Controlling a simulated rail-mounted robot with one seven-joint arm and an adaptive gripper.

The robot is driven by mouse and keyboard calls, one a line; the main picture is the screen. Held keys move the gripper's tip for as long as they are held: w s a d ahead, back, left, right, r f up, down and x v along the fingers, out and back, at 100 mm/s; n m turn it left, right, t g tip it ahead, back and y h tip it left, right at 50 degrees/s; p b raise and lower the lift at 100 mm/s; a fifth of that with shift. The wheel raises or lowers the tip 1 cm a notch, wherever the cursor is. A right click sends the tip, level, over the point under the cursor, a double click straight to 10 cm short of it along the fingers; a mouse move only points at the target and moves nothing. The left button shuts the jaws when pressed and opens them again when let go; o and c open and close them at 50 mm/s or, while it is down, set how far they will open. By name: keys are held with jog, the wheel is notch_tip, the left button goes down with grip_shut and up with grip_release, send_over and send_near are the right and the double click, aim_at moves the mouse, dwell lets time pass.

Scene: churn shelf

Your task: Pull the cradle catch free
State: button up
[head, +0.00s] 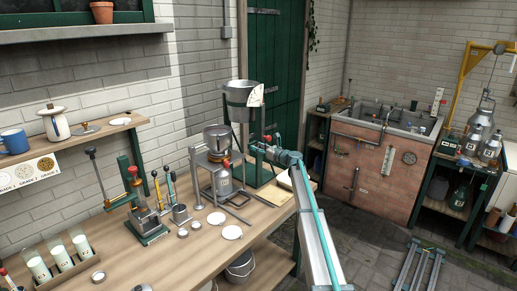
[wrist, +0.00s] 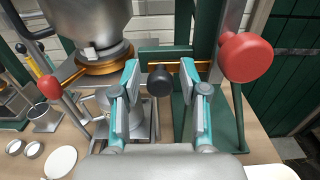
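In the wrist view a dark round knob (wrist: 160,80) sits in front of a brass bar (wrist: 188,66) on a green frame (wrist: 183,118); it looks like the cradle catch, though no label confirms this. My gripper (wrist: 161,82) is open, with one teal-edged finger on each side of the knob and visible gaps between. In the head view my gripper (head: 262,150) is beside the metal stand (head: 208,172) at the bench's far end, below the steel bucket (head: 240,95). The knob cannot be made out there.
In the wrist view a big red knob (wrist: 245,57) is close right of my fingers, and a smaller red knob (wrist: 50,87) is at left. A steel vessel (wrist: 88,25) hangs over the upper left. White discs (head: 232,232) lie on the wooden bench (head: 258,222).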

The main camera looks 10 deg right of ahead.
grip_shut()
jog(key=s+a+b, duration=0.1)
jog(key=s+a, duration=0.1)
jog(key=a, duration=0.1)
jog(key=shift+s, duration=0.3)
jog(key=shift+o, duration=1.4)
grip_release()
jog(key=shift+s, duration=0.1)
